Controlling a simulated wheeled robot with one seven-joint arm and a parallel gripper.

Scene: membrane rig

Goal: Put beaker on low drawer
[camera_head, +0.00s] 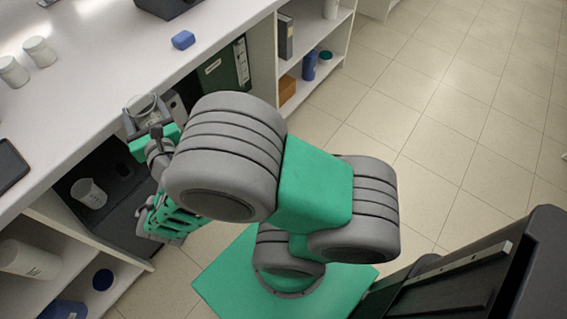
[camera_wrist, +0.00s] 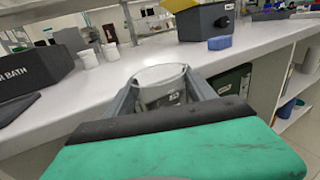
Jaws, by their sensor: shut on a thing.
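My gripper (camera_wrist: 165,98) is shut on a clear glass beaker (camera_wrist: 162,80), which stands upright between the two fingers in the wrist view. In the head view the held beaker (camera_head: 143,108) is at the front edge of the bench, above the open drawer. The dark low drawer (camera_head: 120,215) is pulled out below the bench at the left, with a white cup-like vessel (camera_head: 89,193) inside it. My arm hides the drawer's right part.
The white bench top (camera_head: 90,90) carries two white jars (camera_head: 25,62), a blue block (camera_head: 183,40) and a dark device at the left edge. Shelves with binders (camera_head: 225,72) and bottles stand below the bench. The tiled floor at the right is clear.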

